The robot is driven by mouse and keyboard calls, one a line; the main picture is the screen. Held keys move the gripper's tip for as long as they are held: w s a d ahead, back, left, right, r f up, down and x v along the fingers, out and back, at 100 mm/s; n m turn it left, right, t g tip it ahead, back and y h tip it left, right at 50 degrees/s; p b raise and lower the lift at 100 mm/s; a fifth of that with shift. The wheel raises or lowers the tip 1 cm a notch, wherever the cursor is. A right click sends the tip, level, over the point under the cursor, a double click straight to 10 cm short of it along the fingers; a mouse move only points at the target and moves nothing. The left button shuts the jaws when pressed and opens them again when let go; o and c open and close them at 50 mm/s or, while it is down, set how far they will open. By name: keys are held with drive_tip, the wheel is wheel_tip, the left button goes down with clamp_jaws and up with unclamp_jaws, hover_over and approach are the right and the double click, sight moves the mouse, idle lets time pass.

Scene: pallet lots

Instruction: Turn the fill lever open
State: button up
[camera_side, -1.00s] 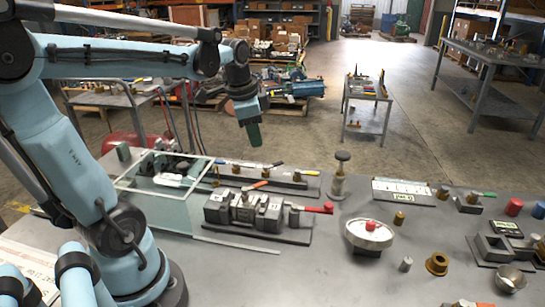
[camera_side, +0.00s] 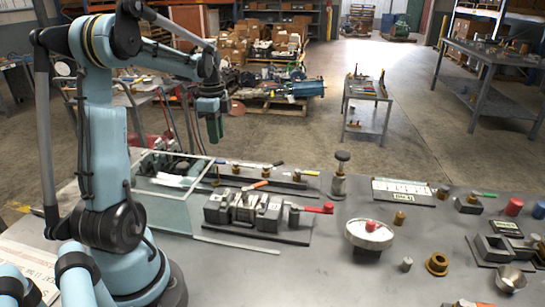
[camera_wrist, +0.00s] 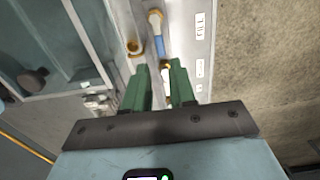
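My gripper (camera_side: 214,138) hangs in the air above the back left of the bench, by the glass-walled tank, with its green fingers pointing down. In the wrist view its two fingers (camera_wrist: 160,70) are apart with nothing held between them. A blue-handled lever (camera_wrist: 159,45) on a pale rail with brass fittings shows just beyond the fingertips, apart from them as far as I can tell. A small label (camera_wrist: 199,25) beside it is too blurred to read surely. In the side view the back rail (camera_side: 270,181) carries several levers, including a yellow-handled one (camera_side: 313,172).
The glass-walled tank (camera_side: 160,190) stands left of the rail. In front are a grey block assembly (camera_side: 243,210) and a red-handled lever (camera_side: 318,208). A white round gauge (camera_side: 369,235) and a dark-knobbed post (camera_side: 340,175) stand to the right. The front middle of the bench is clear.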

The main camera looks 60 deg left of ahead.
sight(220, 161)
wheel_tip(220, 161, down, 8)
drive_tip(key=shift+r, duration=0.25)
drive_tip(key=shift+c, duration=0.3)
clamp_jaws()
